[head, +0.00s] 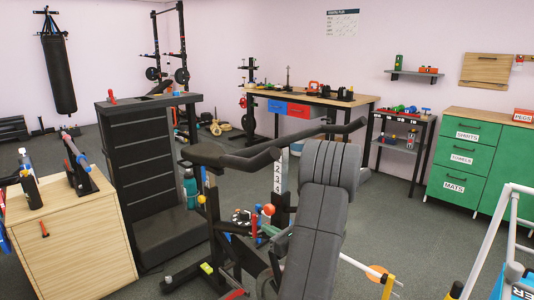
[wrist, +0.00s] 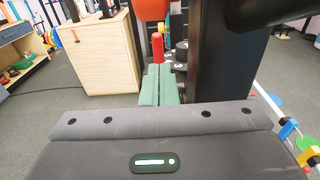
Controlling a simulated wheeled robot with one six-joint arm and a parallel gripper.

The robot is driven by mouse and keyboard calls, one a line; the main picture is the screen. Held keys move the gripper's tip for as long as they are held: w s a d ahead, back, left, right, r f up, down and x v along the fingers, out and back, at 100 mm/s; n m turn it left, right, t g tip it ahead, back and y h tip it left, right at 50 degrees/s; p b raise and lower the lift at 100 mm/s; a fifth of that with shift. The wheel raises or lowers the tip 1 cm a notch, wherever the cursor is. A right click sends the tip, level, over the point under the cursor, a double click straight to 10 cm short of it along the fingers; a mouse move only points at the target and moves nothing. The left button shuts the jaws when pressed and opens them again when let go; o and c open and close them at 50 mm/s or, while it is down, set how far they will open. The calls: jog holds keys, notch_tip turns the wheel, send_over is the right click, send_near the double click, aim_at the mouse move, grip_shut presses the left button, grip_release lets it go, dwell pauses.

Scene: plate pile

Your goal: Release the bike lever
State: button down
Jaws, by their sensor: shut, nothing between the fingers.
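The exercise bike stands in the middle of the head view, with dark handlebars (head: 262,158) above its frame. A round orange-red knob (head: 269,210) sits on it below the handlebars; a large orange-red part (wrist: 152,9) shows at the top edge of the wrist view. Just below that is a small upright red handle (wrist: 157,46), which looks like the lever. My gripper (wrist: 157,68) has its green fingers together and empty, their tips close to the red handle. I cannot tell whether they touch it. In the head view my arm hides part of the bike.
A dark post (wrist: 228,60) stands close right of the fingers. A wooden cabinet (head: 70,240) with a bottle and a stand is at the left, beside a black tower (head: 140,150). A workbench (head: 330,98) and green drawers (head: 462,150) are behind.

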jog(key=shift+s+d+f+b, duration=0.25)
jog(key=shift+d+f, duration=0.1)
jog(key=shift+f, duration=0.2)
jog(key=shift+s+d+f+b, duration=0.2)
jog(key=shift+d+f, duration=0.15)
jog(key=shift+f, duration=0.15)
jog(key=f+b, duration=0.2)
jog(key=b, duration=0.1)
jog(key=shift+s+t+y, duration=0.25)
jog(key=shift+t+y, duration=0.15)
jog(key=f+p+v, duration=0.1)
jog(key=f+v, duration=0.1)
jog(key=v, duration=0.9)
jog(key=shift+f+p, duration=0.35)
jog(key=shift+f, duration=0.05)
jog(key=shift+s, duration=0.1)
